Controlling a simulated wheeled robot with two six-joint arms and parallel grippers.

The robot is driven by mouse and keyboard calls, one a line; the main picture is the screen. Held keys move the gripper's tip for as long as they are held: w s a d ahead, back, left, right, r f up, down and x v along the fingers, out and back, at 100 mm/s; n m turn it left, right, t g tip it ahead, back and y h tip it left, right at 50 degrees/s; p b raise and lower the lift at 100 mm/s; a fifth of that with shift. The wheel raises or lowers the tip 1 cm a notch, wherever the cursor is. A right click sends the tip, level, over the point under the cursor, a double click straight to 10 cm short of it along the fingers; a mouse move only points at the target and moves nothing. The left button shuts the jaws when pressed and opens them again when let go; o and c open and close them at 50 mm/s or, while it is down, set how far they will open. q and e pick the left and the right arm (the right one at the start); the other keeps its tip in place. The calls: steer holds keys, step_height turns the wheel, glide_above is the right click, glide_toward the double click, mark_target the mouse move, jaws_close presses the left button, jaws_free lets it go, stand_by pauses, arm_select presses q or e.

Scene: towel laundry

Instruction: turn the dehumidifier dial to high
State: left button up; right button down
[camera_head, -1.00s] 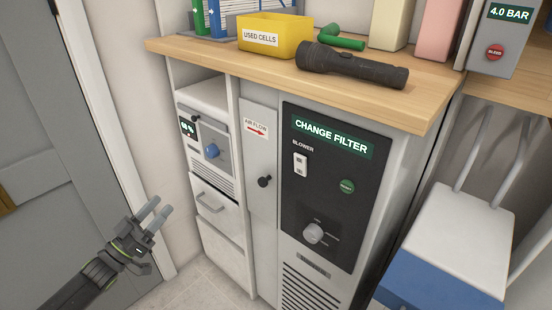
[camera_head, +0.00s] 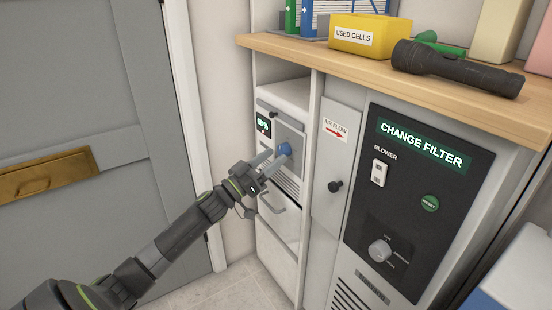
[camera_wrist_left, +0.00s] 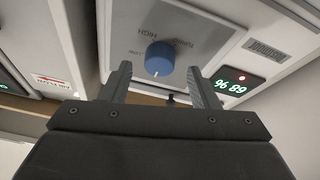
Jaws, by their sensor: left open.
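The dehumidifier (camera_head: 290,135) is a light unit with a grey panel in the narrow cabinet bay, and its display (camera_head: 263,125) reads about 68 %. Its blue dial (camera_head: 284,149) also shows in the left wrist view (camera_wrist_left: 159,57), where the panel appears upside down. A HIGH label is legible near the dial, and a pale mark shows on the dial's near edge. My left gripper (camera_head: 271,161) is open at the dial. In the left wrist view the dial lies between the two fingers' lines; I cannot tell whether they touch it. My right gripper is not in view.
Right of the bay are an AIR FLOW panel (camera_head: 335,160) with a black knob and a dark blower panel (camera_head: 418,190) reading CHANGE FILTER. A drawer handle (camera_head: 272,204) sits below the dehumidifier. The wooden counter (camera_head: 330,65) overhangs above. A grey door (camera_head: 80,100) stands left.

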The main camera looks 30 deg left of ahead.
arm_select(q)
steer(key=shift+x, duration=1)
steer(key=c, duration=1)
